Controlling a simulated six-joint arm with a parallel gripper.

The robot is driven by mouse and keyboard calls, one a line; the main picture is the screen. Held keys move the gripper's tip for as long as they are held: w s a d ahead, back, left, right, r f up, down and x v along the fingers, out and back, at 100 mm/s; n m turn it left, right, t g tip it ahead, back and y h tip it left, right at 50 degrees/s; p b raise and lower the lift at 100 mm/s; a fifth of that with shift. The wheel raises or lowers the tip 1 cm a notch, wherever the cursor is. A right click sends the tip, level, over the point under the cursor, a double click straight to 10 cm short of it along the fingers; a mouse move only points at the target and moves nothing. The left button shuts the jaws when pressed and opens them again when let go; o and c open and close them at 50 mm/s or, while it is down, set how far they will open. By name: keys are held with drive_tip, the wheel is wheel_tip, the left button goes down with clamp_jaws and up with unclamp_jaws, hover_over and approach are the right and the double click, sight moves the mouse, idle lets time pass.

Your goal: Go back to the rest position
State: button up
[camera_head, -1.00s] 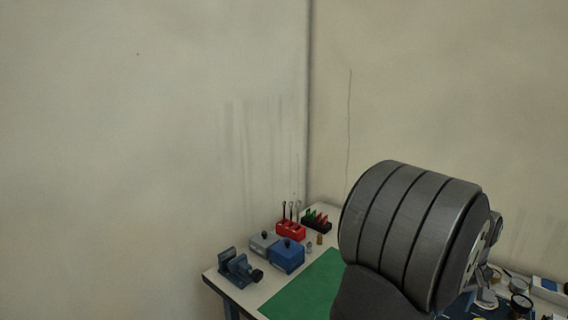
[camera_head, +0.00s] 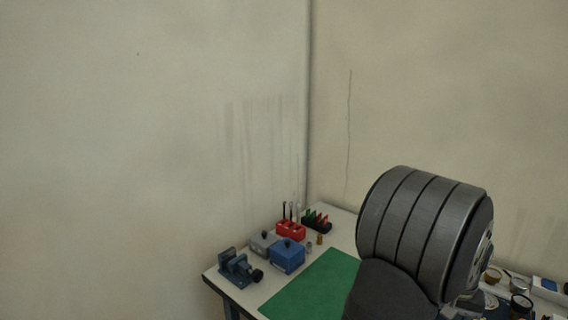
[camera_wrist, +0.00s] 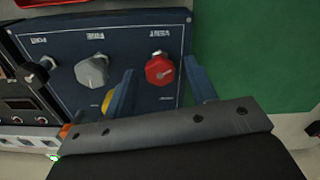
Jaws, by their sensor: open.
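My gripper (camera_wrist: 160,78) is open in the wrist view, with its two blue-grey fingers apart and nothing held between them. Beyond the fingers is a dark blue panel (camera_wrist: 135,50) with a red knob (camera_wrist: 160,70), a grey knob (camera_wrist: 92,71) and a yellow part (camera_wrist: 107,102) half hidden by the left finger. The red knob shows between the fingertips; I cannot tell the distance to it. In the head view the gripper is hidden behind my grey arm link.
In the head view the table holds a vise (camera_head: 238,268), a blue box (camera_head: 287,254), a grey box (camera_head: 263,243), a red tool holder (camera_head: 290,231) and a green mat (camera_head: 312,286). Small items (camera_head: 520,304) stand at the right. The visible mat is clear. Dark instruments (camera_wrist: 22,90) flank the panel's left.

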drive_tip(key=m, duration=0.5)
drive_tip(key=shift+m, duration=0.3)
drive_tip(key=m, duration=0.5)
drive_tip(key=shift+m, duration=0.3)
